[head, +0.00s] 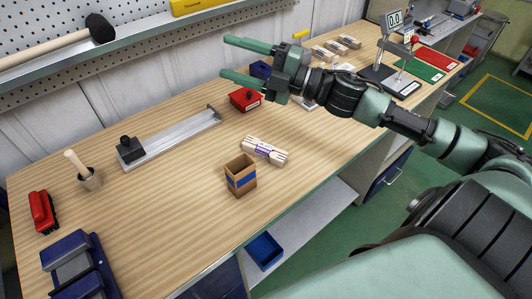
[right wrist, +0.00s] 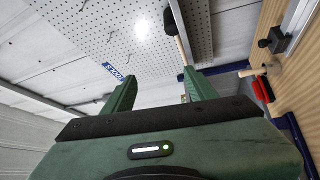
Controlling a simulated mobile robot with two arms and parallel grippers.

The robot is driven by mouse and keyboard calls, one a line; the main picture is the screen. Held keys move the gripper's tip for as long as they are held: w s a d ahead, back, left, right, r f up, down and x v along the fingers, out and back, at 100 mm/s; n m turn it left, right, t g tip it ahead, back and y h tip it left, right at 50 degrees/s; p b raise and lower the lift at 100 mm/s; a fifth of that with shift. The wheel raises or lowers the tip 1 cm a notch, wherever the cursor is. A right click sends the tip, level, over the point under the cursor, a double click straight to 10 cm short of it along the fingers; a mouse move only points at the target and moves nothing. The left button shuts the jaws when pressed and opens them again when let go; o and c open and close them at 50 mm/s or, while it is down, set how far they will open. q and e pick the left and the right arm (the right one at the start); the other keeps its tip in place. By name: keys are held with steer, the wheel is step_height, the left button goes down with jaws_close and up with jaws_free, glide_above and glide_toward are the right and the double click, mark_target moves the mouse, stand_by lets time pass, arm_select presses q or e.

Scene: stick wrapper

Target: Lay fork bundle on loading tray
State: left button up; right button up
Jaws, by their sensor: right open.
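A pale wooden fork bundle (head: 263,150) with a purple-printed band lies on the wooden bench, just behind and right of an open cardboard box. A long, shallow metal tray (head: 180,136), which looks like the loading tray, lies to its left with a black block at its near end. The tray's bed looks empty. My right gripper (head: 236,58) is raised above the back of the bench, fingers apart and pointing left, with nothing between them. Its fingers (right wrist: 160,92) also show apart in the right wrist view. My left gripper is not in view.
The cardboard box (head: 240,175) with a blue stripe stands near the front edge. A red box (head: 245,99) sits below my right gripper. Several other bundles (head: 335,49) lie farther back. Bare bench surrounds the tray.

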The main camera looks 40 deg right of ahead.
steer(key=s+a+f+n+g+y, duration=0.35)
steer(key=a+n+g, duration=0.35)
steer(key=n, duration=0.3)
steer(key=n+g+h+b, duration=0.5)
steer(key=n+h, duration=0.2)
steer(key=h, duration=0.7)
glide_toward(266, 148)
steer(key=shift+x, duration=1.05)
steer(key=shift+w+f, duration=0.65)
steer(key=shift+f, duration=0.2)
steer(key=shift+a+f+p, duration=0.15)
steer(key=shift+f+p, duration=0.1)
steer(key=shift+p, duration=0.05)
steer(key=shift+s+a+f+p, duration=0.15)
steer(key=shift+f+p, duration=0.15)
steer(key=shift+f, duration=0.05)
steer(key=p+x, duration=0.1)
steer(key=x, duration=0.2)
steer(key=shift+f, duration=0.4)
steer(key=shift+w+f, duration=0.3)
steer(key=shift+f, duration=0.1)
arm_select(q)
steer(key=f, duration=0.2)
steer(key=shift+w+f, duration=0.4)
